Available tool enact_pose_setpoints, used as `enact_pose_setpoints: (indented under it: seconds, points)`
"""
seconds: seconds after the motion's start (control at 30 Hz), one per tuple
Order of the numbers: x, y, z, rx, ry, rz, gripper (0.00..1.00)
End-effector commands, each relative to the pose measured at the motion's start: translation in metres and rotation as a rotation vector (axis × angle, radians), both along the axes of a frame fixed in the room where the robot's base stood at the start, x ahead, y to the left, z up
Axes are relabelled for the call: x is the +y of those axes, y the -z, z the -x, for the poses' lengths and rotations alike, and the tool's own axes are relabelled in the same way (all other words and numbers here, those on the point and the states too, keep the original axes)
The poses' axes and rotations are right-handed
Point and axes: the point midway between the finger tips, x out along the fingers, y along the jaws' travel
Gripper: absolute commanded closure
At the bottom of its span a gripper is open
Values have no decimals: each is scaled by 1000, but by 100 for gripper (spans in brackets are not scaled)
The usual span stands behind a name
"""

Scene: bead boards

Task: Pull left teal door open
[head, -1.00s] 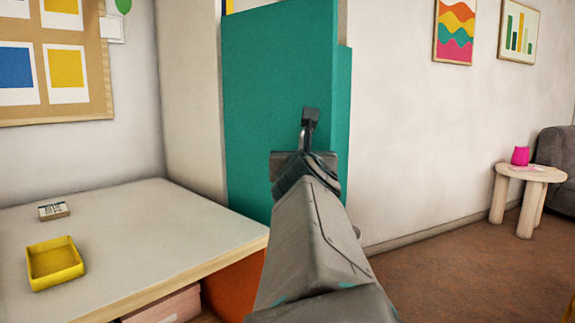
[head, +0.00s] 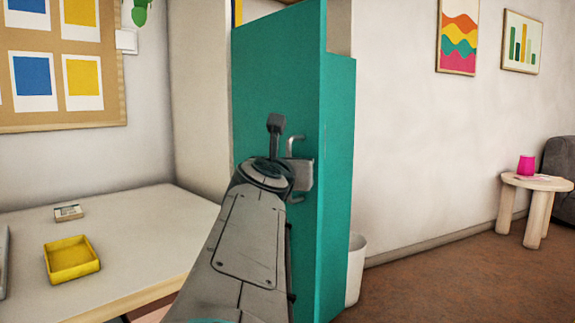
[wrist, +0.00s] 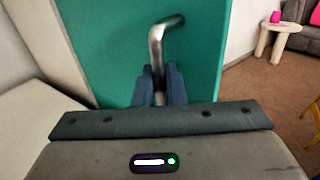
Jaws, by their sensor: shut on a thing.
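The teal door (head: 268,90) stands upright past the right end of the desk in the head view. A second teal surface (head: 338,180) shows beside it on the right. A grey bent bar handle (head: 297,140) is on the door's face. In the wrist view, my gripper (wrist: 159,88) is shut on the lower part of the handle (wrist: 158,40), with a dark finger on each side. In the head view, my wrist and arm hide part of the door and handle. I cannot tell exactly how far the door stands open.
A pale desk (head: 130,220) at left holds a yellow tray (head: 72,258) and a small box (head: 68,213). A white bin (head: 356,265) stands right of the teal panels. A round wooden table (head: 540,185) is farther right. Brown floor (head: 450,270) between is clear.

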Motion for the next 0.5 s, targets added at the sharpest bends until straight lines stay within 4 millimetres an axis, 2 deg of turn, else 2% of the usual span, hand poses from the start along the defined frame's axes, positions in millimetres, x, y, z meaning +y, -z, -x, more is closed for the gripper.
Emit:
enact_pose_setpoints:
  seconds: [0.3, 0.33, 0.37, 0.5]
  points:
    - [1, -3, 0, -6, -3, 2, 100]
    - [1, -3, 0, -6, -3, 2, 84]
    - [1, -3, 0, -6, -3, 2, 76]
    - [1, -2, 0, -4, -2, 2, 76]
